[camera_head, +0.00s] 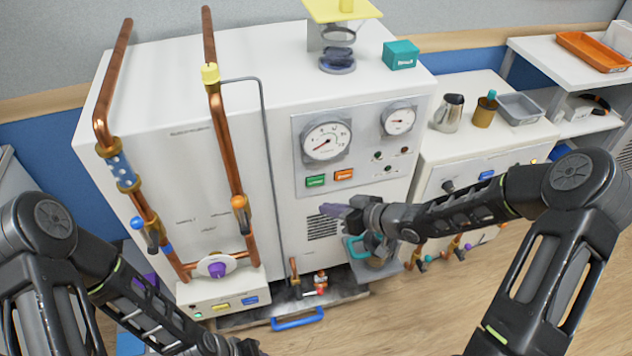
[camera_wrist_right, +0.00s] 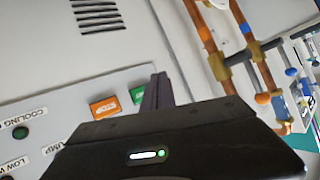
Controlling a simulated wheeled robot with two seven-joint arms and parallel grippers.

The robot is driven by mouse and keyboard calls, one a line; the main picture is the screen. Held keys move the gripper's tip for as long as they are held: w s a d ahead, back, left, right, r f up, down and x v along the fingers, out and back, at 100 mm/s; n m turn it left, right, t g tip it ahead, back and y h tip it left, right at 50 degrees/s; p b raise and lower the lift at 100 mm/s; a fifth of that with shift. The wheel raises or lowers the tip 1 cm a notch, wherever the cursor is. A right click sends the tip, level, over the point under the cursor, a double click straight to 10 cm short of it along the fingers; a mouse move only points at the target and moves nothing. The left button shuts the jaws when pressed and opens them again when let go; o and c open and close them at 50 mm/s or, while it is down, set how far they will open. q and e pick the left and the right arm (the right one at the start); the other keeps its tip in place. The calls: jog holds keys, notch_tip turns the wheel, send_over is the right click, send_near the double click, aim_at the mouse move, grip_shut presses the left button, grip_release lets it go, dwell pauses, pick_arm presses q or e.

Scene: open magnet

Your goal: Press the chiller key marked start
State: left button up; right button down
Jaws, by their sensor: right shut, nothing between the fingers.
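The chiller is a large white cabinet (camera_head: 370,90) with a grey gauge panel. A green key (camera_head: 316,181) and an orange key (camera_head: 344,175) sit side by side under the large dial; their lettering is too small to read surely. My right gripper (camera_head: 328,209) is shut and empty, in front of the cabinet and just below the keys in the head view. In the right wrist view its fingers (camera_wrist_right: 157,92) appear beside the green key (camera_wrist_right: 138,95), with the orange key (camera_wrist_right: 104,108) farther left. Contact cannot be told. My left arm enters at lower left; its fingertips are out of frame.
Copper pipes (camera_head: 226,140) with valves run up the cabinet's left front. A vent (camera_head: 322,227) lies behind my right gripper. A small box with coloured keys (camera_head: 222,305) stands below.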

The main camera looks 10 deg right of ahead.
aim_at(311, 186)
jog(key=shift+w+a+p, duration=0.2)
jog(key=shift+w+p, duration=0.55)
jog(key=shift+w, duration=2.2)
jog(key=shift+w, duration=0.15)
jog(key=shift+w+p, duration=0.25)
jog(key=shift+p, duration=0.05)
jog(key=shift+w, duration=0.45)
jog(key=shift+s, duration=0.1)
dwell(0.4)
jog(key=shift+s, duration=0.75)
